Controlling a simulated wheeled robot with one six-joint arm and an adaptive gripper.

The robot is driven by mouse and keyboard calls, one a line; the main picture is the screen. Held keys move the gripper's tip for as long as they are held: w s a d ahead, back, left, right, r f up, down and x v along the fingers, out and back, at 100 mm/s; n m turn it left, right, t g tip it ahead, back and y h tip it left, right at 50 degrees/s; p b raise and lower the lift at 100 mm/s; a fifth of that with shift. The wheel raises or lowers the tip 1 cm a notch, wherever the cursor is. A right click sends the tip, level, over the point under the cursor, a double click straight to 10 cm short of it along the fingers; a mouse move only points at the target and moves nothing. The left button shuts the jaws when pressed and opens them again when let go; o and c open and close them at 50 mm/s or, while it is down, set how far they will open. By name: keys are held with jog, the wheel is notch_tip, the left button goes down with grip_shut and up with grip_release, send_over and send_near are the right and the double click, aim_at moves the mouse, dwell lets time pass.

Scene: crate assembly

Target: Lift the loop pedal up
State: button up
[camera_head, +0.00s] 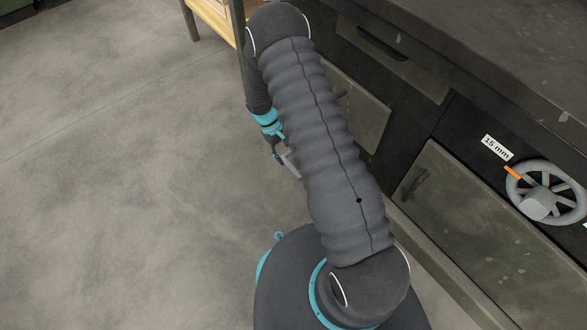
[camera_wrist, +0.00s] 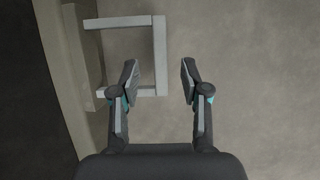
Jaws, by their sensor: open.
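The loop pedal (camera_wrist: 160,50) is a light grey rectangular loop low over the floor in the wrist view. Its two arms run left to the foot of the cabinet, and its outer bar runs up and down the picture. My gripper (camera_wrist: 159,75) is open, with one finger on each side of the outer bar in the picture. The left finger overlaps the loop's inside and the lower arm; I cannot tell the height gap or any contact. In the head view my gripper (camera_head: 279,151) hangs beside the cabinet, partly hidden behind my arm. The pedal is mostly hidden there.
A dark cabinet with drawers (camera_head: 430,220) stands at the right, with a grey handwheel (camera_head: 545,193) and a "15 mm" label (camera_head: 496,147). A wooden table or stand (camera_head: 214,18) is at the top. The concrete floor (camera_head: 110,180) at the left is clear.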

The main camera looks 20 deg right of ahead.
aim_at(294, 170)
jog(key=x, duration=0.7)
jog(key=shift+s+f+b, duration=0.1)
jog(key=shift+f+b, duration=0.15)
jog(key=shift+b, duration=0.15)
grip_shut()
